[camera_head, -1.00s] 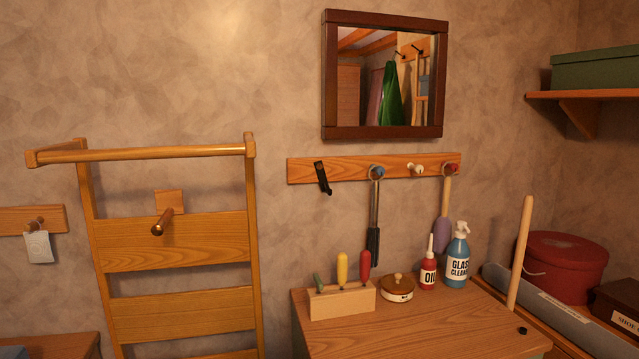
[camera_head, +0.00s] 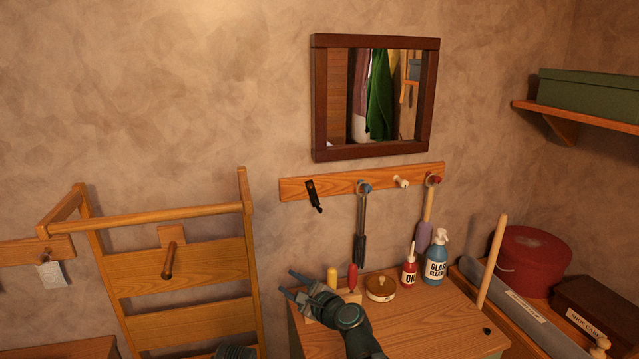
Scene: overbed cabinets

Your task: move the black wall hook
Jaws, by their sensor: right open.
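The black wall hook (camera_head: 314,195) is on the left end of the wooden peg rail (camera_head: 337,188) on the wall, below the mirror. It hangs slightly tilted, its lower end to the right. My right gripper (camera_head: 287,284) is in front of the wooden block with coloured handles, below and to the left of the hook. It is open, empty and apart from the hook. It hides part of the block. A dark part at the bottom edge may belong to my left arm; the left gripper's fingers do not show.
A long dark-handled tool (camera_head: 360,240) hangs from the blue peg right of the hook. The cabinet top (camera_head: 430,318) holds a red oil bottle (camera_head: 409,270), a blue glass cleaner (camera_head: 435,260) and a round tin (camera_head: 380,288). A wooden ladder-like rack (camera_head: 190,285) stands left.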

